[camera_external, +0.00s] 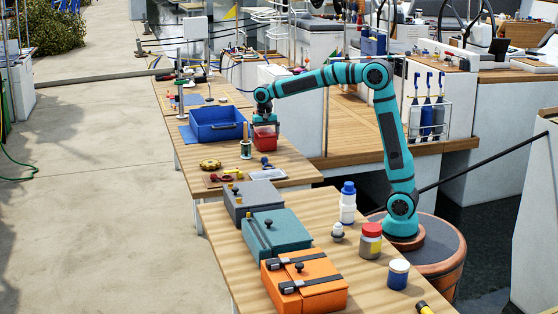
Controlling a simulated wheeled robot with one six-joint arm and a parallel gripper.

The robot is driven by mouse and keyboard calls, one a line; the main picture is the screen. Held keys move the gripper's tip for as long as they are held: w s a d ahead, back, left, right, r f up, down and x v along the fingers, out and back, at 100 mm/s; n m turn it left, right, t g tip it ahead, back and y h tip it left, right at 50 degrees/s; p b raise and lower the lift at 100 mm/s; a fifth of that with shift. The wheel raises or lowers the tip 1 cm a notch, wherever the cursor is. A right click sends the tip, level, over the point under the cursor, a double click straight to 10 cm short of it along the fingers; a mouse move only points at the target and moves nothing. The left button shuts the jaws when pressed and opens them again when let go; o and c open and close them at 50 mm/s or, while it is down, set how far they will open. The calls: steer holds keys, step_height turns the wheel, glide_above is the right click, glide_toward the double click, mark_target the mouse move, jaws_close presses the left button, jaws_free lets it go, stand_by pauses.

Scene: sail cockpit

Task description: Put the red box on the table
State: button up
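The red box (265,138) is a small open-topped box at the right edge of the middle wooden table (290,182), just right of a blue tray. My gripper (264,122) points down directly over the red box, at its top. The fingers are too small and partly hidden, so I cannot tell whether they are open or closed on the box. The box appears to be at or just above the tabletop; I cannot tell if it touches. My arm reaches left from its round base.
A blue tray (218,124) stands left of the red box. The near table holds grey (252,202), teal (277,234) and orange (304,280) cases, plus several bottles and jars. Bare wood shows at the middle table's front right.

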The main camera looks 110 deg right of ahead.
step_height(320, 180, up, 12)
steer(key=shift+r, duration=0.15)
stand_by(0.5)
steer(key=s+a+r+n+t+h, duration=0.2)
steer(key=a+r+n+t, duration=0.25)
steer(key=a, duration=0.85)
steer(key=s+a+r+n+t+h, duration=0.1)
steer(key=a+r+n+t, duration=0.4)
steer(key=a, duration=0.8)
steer(key=s+a+r+n+t+y, duration=0.3)
steer(key=s+a+n+t, duration=0.5)
steer(key=s+a, duration=1)
steer(key=shift+a+r, duration=0.45)
steer(key=shift+a, duration=0.1)
